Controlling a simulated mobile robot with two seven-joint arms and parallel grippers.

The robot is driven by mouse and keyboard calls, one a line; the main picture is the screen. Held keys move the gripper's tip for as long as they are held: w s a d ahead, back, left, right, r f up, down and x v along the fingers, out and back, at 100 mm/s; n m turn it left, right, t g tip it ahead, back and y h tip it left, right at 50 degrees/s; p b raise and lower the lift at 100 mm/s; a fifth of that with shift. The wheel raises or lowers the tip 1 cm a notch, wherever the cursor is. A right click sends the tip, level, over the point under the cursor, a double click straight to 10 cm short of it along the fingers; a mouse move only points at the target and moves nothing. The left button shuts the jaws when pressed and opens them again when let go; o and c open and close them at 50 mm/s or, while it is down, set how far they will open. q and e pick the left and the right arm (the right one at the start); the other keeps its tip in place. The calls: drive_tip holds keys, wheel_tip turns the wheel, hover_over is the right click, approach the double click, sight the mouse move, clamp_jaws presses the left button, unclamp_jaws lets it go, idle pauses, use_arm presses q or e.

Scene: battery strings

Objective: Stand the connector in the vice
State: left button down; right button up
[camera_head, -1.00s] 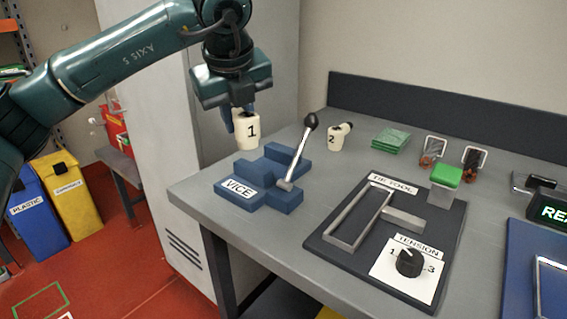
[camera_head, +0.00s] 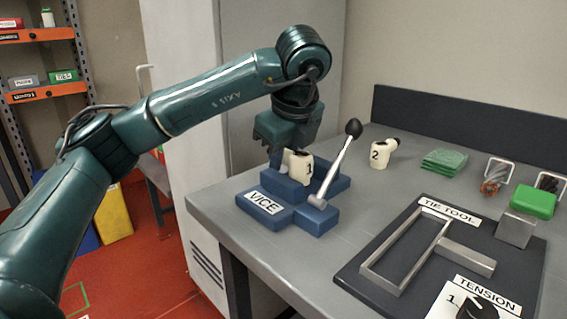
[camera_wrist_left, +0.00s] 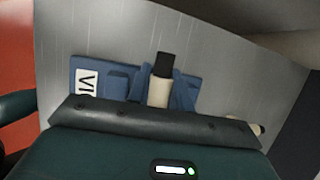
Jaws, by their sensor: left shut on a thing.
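The connector marked 1 (camera_head: 302,168) is cream-coloured, with a dark opening on top in the head view. My left gripper (camera_head: 289,158) is shut on it and holds it upright at the blue vice (camera_head: 264,203), between its raised blocks. Its lower end is hidden by the vice, so I cannot tell whether it touches the bottom. The wrist view shows the connector (camera_wrist_left: 158,92) with its dark end over the vice (camera_wrist_left: 117,82). The vice's lever (camera_head: 337,165), with a black knob, leans up and to the right. My right gripper is not in view.
A second connector marked 2 (camera_head: 380,154) stands behind and right of the vice. Green cards (camera_head: 444,161) lie farther right. The tie tool board (camera_head: 375,282) fills the right front of the grey bench (camera_head: 225,198). Bare bench lies between vice and board.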

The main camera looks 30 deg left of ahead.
use_arm(q)
drive_tip(key=shift+f, duration=0.1)
drive_tip(key=shift+f, duration=0.1)
drive_tip(key=c, duration=1.7)
unclamp_jaws()
drive_tip(key=shift+f, duration=0.1)
drive_tip(key=shift+o, duration=0.8)
